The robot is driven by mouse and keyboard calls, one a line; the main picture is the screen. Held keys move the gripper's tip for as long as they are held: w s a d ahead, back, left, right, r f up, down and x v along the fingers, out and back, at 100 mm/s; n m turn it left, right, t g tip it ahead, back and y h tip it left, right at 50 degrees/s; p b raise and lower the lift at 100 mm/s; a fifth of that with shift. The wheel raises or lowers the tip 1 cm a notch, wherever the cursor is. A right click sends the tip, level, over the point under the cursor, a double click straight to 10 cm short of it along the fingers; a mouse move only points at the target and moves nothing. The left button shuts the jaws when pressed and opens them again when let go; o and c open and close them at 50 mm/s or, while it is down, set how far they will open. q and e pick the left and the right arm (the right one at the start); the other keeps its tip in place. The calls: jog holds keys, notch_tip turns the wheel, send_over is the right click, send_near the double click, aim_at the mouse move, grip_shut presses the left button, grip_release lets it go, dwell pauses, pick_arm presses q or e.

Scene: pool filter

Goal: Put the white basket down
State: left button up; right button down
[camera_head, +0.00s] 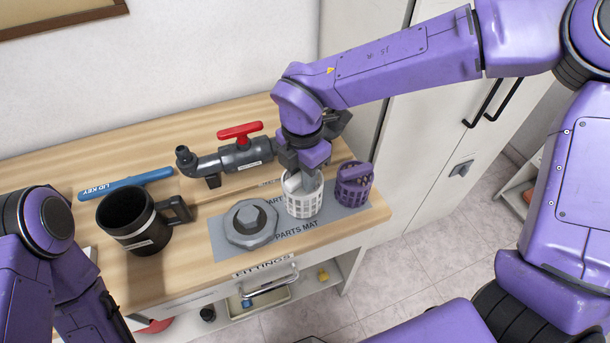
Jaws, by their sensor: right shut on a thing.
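The white basket (303,201) is a small slotted cup at the right part of the grey parts mat (228,247). It looks upright and appears to rest on the mat, though its base contact is hard to judge. My right gripper (297,178) points down into its top and is shut on it. The fingertips are partly hidden inside the basket. My left arm is at the lower left; its gripper's fingers are not clearly visible.
A purple basket (353,186) stands close to the right of the white one. A grey lid (250,224) lies to its left. A black pump pot (133,220), a blue lid key (126,184) and a red-handled valve (240,150) are further left and behind. The table's front edge is near.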

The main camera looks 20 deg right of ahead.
jog(key=f, duration=0.2)
jog(key=w+d+f, duration=0.1)
jog(key=f+p, duration=0.1)
jog(key=f, duration=0.1)
jog(key=shift+w+d+f, duration=0.15)
jog(key=shift+w+f, duration=0.15)
jog(key=shift+w, duration=0.05)
jog(key=shift+f, duration=0.25)
jog(key=c, duration=0.9)
grip_release()
jog(key=shift+r, duration=0.25)
notch_tip(320, 180, up, 12)
jog(key=shift+b, duration=0.9)
